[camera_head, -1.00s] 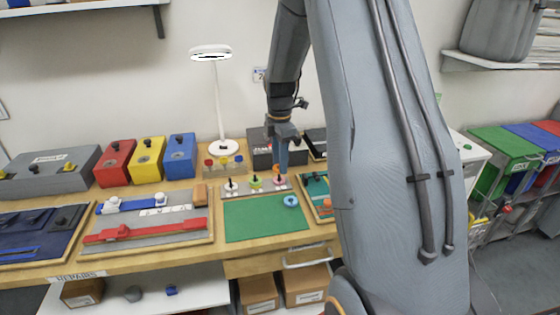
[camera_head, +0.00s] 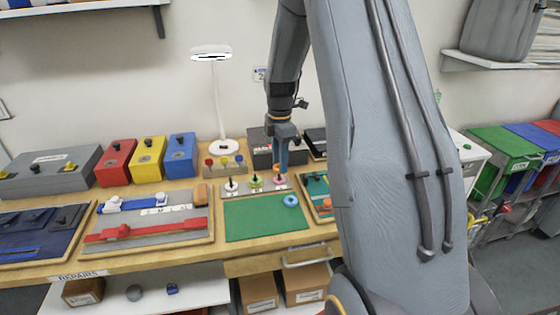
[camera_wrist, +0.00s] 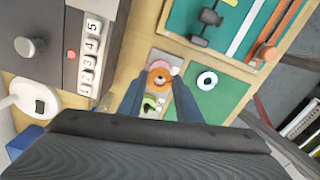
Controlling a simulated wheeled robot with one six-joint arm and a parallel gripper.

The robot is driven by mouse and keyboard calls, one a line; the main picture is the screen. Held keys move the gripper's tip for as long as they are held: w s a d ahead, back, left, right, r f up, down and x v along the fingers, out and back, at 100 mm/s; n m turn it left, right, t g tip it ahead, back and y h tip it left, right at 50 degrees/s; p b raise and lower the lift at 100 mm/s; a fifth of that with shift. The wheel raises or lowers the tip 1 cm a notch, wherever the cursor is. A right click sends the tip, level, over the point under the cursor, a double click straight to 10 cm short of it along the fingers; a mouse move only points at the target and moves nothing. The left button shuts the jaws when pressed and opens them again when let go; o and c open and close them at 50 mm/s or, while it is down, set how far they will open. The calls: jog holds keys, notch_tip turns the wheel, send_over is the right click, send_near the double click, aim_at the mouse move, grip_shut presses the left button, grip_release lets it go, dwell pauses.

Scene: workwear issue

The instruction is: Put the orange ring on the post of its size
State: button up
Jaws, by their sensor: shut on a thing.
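The orange ring (camera_wrist: 159,78) is between the fingertips of my gripper (camera_wrist: 158,88), which is shut on it. In the head view my gripper (camera_head: 280,165) points down at the right end of the grey post board (camera_head: 240,193). The ring is over the right-hand post, where a pink ring (camera_wrist: 173,69) shows partly beneath it. I cannot tell whether the orange ring is around that post or just above it. A green ring (camera_head: 256,182) is at the middle post and a white piece (camera_head: 231,187) at the left one. A blue ring (camera_head: 290,201) lies on the green mat (camera_head: 250,222).
A board with red, yellow and green knobs (camera_head: 224,164) and a dark box (camera_head: 262,155) stand behind the posts. A lamp (camera_head: 222,145) stands behind left. A teal tray (camera_head: 318,186) lies to the right. The green mat is mostly clear.

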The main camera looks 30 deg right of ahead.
jog(key=shift+f, duration=0.75)
dwell(0.5)
jog(key=o, duration=1.5)
jog(key=shift+r+p, duration=2.3)
jog(key=shift+r, duration=1.3)
jog(key=s+a+m+b, duration=0.1)
jog(key=s+a+m, duration=0.4)
jog(key=s, duration=0.2)
jog(key=s+a+f+m+t+b, duration=0.1)
jog(key=s+a+m+b, duration=0.1)
jog(key=s+a+m, duration=0.4)
jog(key=s+a+m+b, duration=0.1)
jog(key=s+a+m, duration=0.5)
jog(key=s, duration=0.3)
jog(key=shift+s+a+f+b, duration=0.25)
jog(key=shift+s+f+b, duration=0.1)
jog(key=shift+s, duration=0.05)
